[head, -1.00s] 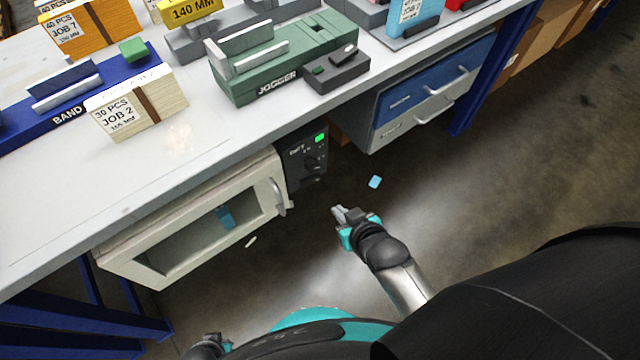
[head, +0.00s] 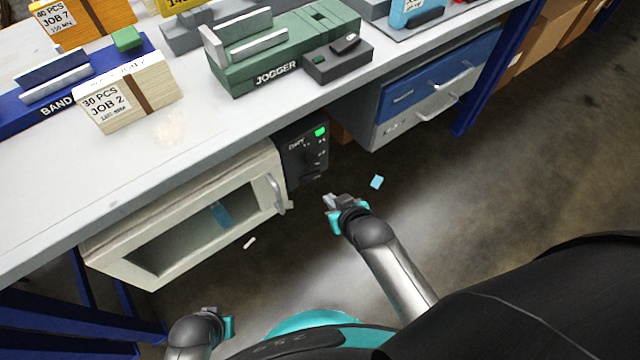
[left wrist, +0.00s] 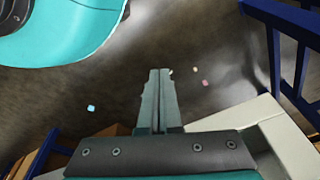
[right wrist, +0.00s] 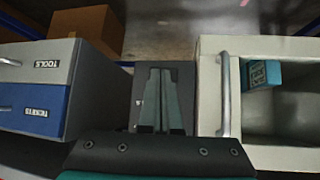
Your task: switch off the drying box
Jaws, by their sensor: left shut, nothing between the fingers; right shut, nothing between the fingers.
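The drying box (head: 110,262) is a cream box under the bench with a windowed door. Its dark control panel (head: 292,163) has a lit green light (head: 320,132) and small dark controls, whose details are too small to tell. My right gripper (head: 329,201) is shut and empty, below and in front of the panel, apart from it. In the right wrist view its shut fingers (right wrist: 161,100) overlap the dark panel (right wrist: 124,95), hiding much of it. The box's handle (right wrist: 224,95) is to their right. My left gripper (head: 211,311) is shut and empty, low in front of the box; its fingers (left wrist: 160,98) point over floor.
The grey bench top (head: 150,145) overhangs the box. A drawer unit (head: 400,105) hangs right of the panel, with a gap between. A blue block (right wrist: 262,74) shows inside the box. A blue card (head: 377,181) lies on the floor. Blue bench legs (head: 95,310) stand at left.

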